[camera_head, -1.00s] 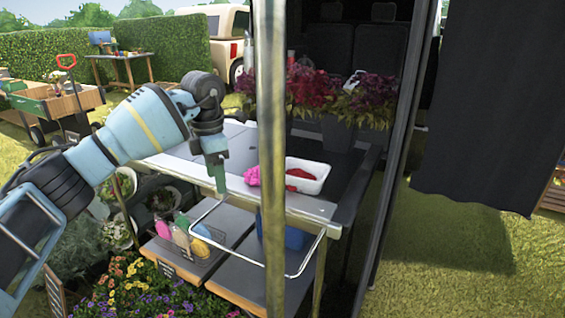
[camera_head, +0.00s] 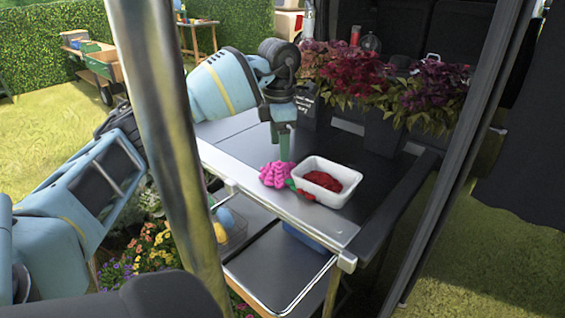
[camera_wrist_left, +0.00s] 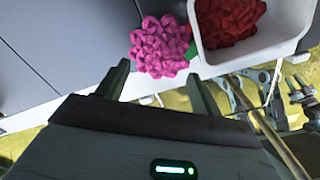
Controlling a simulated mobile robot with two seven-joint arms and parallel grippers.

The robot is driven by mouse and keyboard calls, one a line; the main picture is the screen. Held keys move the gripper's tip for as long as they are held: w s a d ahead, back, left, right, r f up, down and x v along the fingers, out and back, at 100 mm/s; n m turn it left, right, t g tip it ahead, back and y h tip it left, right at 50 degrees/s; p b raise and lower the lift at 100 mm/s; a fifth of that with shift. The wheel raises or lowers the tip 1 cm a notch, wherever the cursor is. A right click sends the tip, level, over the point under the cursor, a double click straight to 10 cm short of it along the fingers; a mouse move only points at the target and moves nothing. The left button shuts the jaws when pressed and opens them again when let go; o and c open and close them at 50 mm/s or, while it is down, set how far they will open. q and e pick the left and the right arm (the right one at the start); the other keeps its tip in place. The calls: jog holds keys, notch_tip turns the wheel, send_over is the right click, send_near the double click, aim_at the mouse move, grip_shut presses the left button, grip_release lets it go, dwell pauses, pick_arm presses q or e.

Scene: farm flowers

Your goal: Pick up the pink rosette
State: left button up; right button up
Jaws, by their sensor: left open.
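The pink rosette (camera_head: 276,174) lies on the grey table top near its front edge, just left of a white tray. It also shows in the left wrist view (camera_wrist_left: 160,46), beyond the fingers and roughly between their lines. My left gripper (camera_head: 284,152) points down, with its green fingertips above and close to the rosette. In the left wrist view the two fingers (camera_wrist_left: 158,86) stand apart with nothing held between them. I cannot tell whether they touch the rosette. My right gripper is not in view.
The white tray (camera_head: 312,196) holds a red rosette (camera_head: 324,181). Potted red and purple flowers (camera_head: 400,85) stand at the back of the table. A metal post (camera_head: 172,130) stands in front on the left, and another pole (camera_head: 455,170) on the right.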

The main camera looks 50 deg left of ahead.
aim_at(281, 165)
pick_arm(q)
jog(key=shift+w+d+f+b, duration=0.1)
jog(key=shift+f+b, duration=0.15)
jog(key=shift+f, duration=1.45)
jog(key=shift+d+f+b, duration=0.1)
jog(key=shift+f+b, duration=0.1)
jog(key=shift+f, duration=1.45)
jog(key=c, duration=0.7)
